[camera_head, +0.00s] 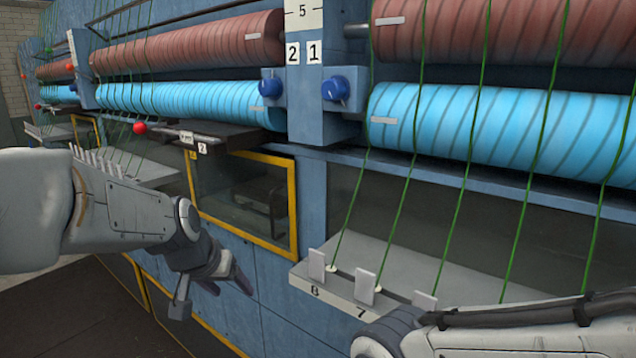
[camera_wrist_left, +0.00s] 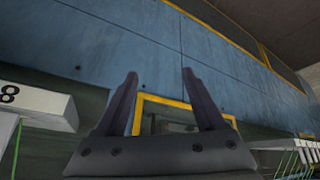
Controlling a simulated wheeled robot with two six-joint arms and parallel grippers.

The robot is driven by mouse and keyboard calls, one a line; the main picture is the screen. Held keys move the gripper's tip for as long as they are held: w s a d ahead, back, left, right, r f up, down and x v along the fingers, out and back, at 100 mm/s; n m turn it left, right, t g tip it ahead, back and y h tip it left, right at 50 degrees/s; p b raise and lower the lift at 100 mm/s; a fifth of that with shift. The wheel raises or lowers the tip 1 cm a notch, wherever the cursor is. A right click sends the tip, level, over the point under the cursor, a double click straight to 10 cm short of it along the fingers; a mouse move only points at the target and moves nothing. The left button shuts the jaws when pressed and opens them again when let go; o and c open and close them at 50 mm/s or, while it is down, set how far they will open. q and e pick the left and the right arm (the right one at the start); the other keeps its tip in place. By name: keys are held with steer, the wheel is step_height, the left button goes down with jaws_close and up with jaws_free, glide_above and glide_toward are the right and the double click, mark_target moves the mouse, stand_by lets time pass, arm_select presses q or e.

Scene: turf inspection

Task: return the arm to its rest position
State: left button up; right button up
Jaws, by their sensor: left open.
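My left arm (camera_head: 140,212) comes in from the left in the head view and bends downward at its wrist. My left gripper (camera_head: 228,284) hangs in front of the blue machine front, below the yellow-framed window. In the left wrist view my left gripper (camera_wrist_left: 160,74) has its two dark fingers apart with nothing between them. The blue panel and part of a yellow frame show beyond the fingers. Part of my right arm (camera_head: 470,340) shows at the lower right in the head view; its gripper is out of the picture.
The blue machine (camera_head: 310,190) carries brown rollers (camera_head: 190,42) and light-blue rollers (camera_head: 185,103), with green yarns running down to a grey ledge (camera_head: 345,295). Dark floor (camera_head: 80,310) lies free at lower left.

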arm_select(q)
steer(key=s+a+f+g+y, duration=0.1)
steer(key=s+a+f+g, duration=0.15)
steer(key=s+f, duration=1.1)
steer(key=s+d+r+m+g+b, duration=0.2)
steer(key=s+d+m, duration=0.4)
steer(key=s+d, duration=0.7)
steer(key=shift+s+d+m+g+h+b, duration=0.3)
steer(key=shift+d+g+b, duration=0.4)
steer(key=shift+b, duration=0.55)
